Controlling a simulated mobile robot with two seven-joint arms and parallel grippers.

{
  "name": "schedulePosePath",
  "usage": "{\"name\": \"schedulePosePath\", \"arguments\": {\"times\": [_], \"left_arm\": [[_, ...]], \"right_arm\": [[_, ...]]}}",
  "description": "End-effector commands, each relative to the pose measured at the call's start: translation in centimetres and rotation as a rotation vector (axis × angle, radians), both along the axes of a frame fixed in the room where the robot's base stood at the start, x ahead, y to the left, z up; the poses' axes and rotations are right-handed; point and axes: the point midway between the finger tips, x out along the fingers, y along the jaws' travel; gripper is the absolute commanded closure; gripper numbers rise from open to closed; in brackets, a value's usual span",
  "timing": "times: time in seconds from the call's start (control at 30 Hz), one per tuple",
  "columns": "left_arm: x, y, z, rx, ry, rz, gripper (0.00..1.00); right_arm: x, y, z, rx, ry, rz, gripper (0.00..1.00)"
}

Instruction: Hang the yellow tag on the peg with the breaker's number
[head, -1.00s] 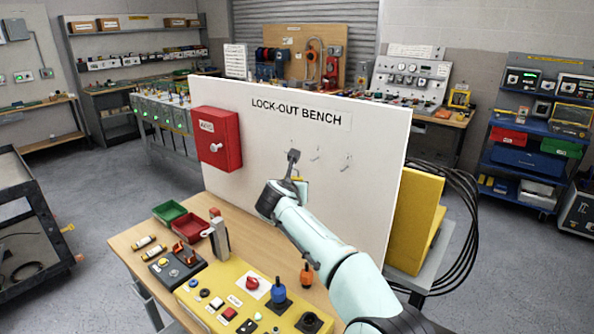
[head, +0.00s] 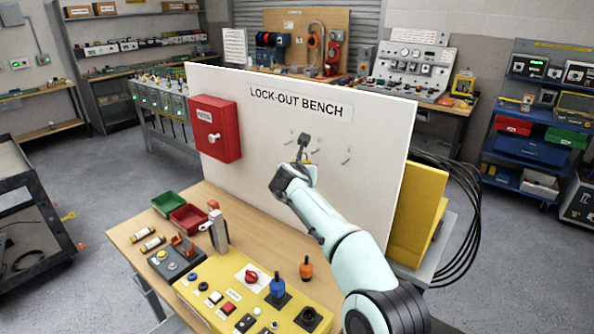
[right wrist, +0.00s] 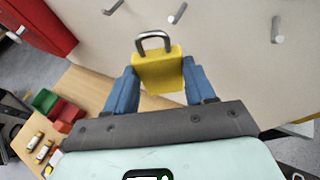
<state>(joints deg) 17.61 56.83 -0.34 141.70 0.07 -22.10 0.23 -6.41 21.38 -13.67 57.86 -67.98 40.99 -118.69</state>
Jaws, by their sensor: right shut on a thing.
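The yellow tag (right wrist: 158,73) is a flat block with a grey metal loop on top, like a padlock. My right gripper (right wrist: 160,78) is shut on its body between two blue fingers, with the loop pointing up in the right wrist view. The tag is mostly hidden behind the gripper in the head view. Pegs stick out of the white board (head: 370,130): a left peg (right wrist: 113,7), a middle peg (right wrist: 178,12) and a right peg (right wrist: 277,30). The tag appears apart from all of them. No peg numbers are readable. My left gripper is not in view.
A red box (head: 215,128) is fixed on the board's left. Below are a green bin (head: 168,203), a red bin (head: 190,218) and a yellow control panel (head: 225,300) with knobs and switches. A yellow block (head: 417,215) stands behind the board's right edge.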

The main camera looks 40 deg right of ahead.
Motion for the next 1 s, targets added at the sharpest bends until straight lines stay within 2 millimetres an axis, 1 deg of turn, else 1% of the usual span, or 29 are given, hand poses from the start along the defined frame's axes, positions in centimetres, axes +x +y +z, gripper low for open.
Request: {"name": "schedulePosePath", "arguments": {"times": [0.87, 1.0], "left_arm": [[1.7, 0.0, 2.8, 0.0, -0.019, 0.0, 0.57], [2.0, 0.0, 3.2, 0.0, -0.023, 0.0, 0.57]], "right_arm": [[1.4, -5.1, -0.3, 0.0, 0.0, -0.001, 0.75], [1.7, -5.7, -0.7, 0.0, 0.0, 0.0, 0.75]]}}
